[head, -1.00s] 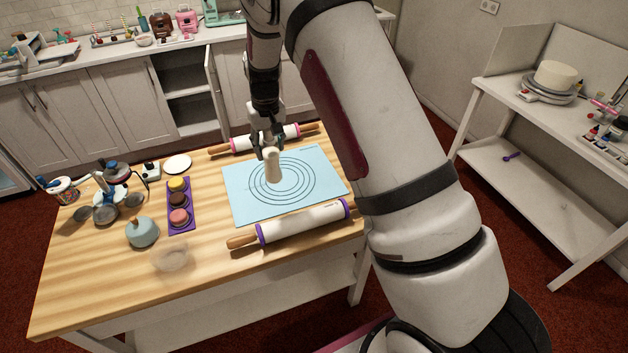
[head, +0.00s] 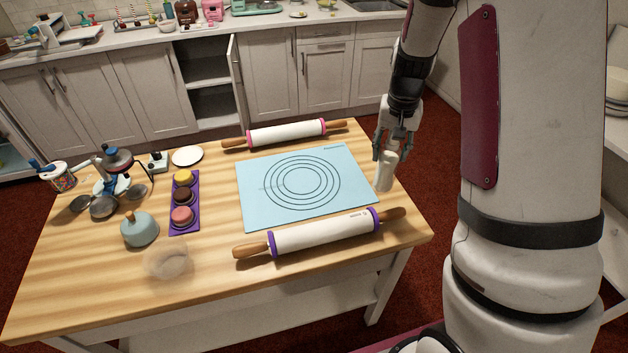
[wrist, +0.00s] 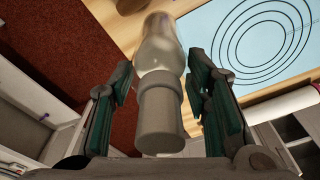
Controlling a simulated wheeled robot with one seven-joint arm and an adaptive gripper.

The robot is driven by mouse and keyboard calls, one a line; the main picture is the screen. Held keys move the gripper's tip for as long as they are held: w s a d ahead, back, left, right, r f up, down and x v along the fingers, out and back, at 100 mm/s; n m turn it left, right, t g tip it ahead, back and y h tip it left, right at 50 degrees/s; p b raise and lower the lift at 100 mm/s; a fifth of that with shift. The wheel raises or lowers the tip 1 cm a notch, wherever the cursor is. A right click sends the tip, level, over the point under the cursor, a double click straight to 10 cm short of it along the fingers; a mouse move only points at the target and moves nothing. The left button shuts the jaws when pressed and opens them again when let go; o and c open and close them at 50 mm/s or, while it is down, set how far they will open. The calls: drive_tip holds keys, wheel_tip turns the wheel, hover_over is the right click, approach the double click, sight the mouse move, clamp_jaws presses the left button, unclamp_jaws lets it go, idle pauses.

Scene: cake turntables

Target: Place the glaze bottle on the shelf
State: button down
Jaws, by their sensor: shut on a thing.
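The glaze bottle (head: 386,172) is a pale, cream-white bottle held in my gripper (head: 388,152) near the right edge of the wooden table. In the wrist view the bottle (wrist: 160,95) sits between the dark green finger pads of my gripper (wrist: 162,100), its grey cap end towards the camera. The bottle points downward in the head view and looks close to upright. Beneath it the wrist view shows red floor and the table's edge. In the head view the white shelf unit is mostly hidden behind my arm, with only a part (head: 612,190) at the right edge.
The wooden table (head: 60,300) carries a blue mat (head: 262,207), a pink-ringed rolling pin (head: 286,133), a purple-ringed one (head: 320,233), a purple tray (head: 185,228) of round cakes and a blue domed pot (head: 139,230). Red carpet (head: 430,215) lies clear right of the table.

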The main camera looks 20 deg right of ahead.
sight(385, 179)
drive_tip(key=shift+s+d+r, duration=0.1)
drive_tip(key=shift+s+d, duration=0.05)
drive_tip(key=shift+d, duration=0.1)
drive_tip(key=shift+f, duration=0.3)
wheel_tip(385, 179, down, 9)
drive_tip(key=shift+f+p, duration=0.15)
drive_tip(key=shift+p, duration=0.3)
drive_tip(key=shift+f, duration=0.15)
drive_tip(key=c, duration=0.9)
unclamp_jaws()
drive_tip(key=shift+o, duration=0.2)
